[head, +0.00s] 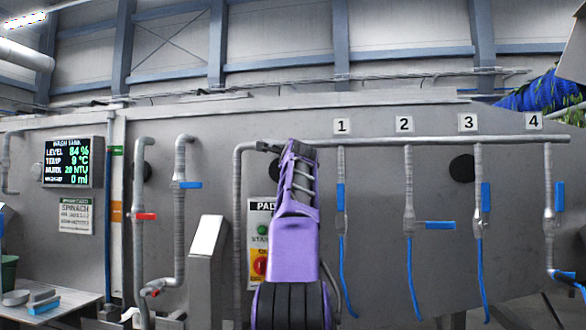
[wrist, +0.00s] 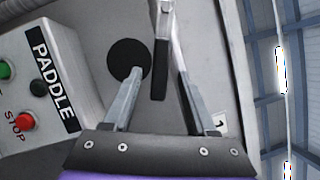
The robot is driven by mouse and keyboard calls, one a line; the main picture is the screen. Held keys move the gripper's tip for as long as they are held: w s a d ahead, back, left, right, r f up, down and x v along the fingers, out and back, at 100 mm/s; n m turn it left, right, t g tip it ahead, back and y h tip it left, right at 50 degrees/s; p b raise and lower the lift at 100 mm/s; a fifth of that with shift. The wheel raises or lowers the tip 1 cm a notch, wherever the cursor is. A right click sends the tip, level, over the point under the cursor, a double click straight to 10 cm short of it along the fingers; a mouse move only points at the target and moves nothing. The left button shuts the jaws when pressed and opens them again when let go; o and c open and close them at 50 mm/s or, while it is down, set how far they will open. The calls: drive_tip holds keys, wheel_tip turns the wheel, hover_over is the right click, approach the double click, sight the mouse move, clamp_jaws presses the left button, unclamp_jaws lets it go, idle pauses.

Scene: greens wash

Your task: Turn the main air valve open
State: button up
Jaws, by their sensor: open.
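A valve with a dark handle, which I take to be the main air valve, sits on the grey pipe at the upper left of the numbered pipes; its handle (head: 268,147) shows just left of my purple arm in the head view. In the wrist view the black handle (wrist: 161,62) runs roughly along the grey pipe. My gripper (wrist: 160,74) is open, with one finger on each side of the handle. I cannot tell whether either finger touches it. In the head view my own arm mostly hides the gripper.
The PADDLE box (wrist: 35,85) with green and red buttons is close on the left in the wrist view. Numbered drops carry blue handles: 1 (head: 340,197), 3 (head: 486,197) and 4 (head: 559,196) vertical, 2 (head: 440,225) horizontal. A grey post (head: 205,265) stands left of my arm.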

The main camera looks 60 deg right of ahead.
drive_tip(key=b+v, duration=0.6)
drive_tip(key=v, duration=0.8)
drive_tip(key=shift+a, duration=0.15)
drive_tip(key=shift+s+f, duration=0.1)
drive_tip(key=shift+f, duration=0.05)
drive_tip(key=shift+c, duration=0.3)
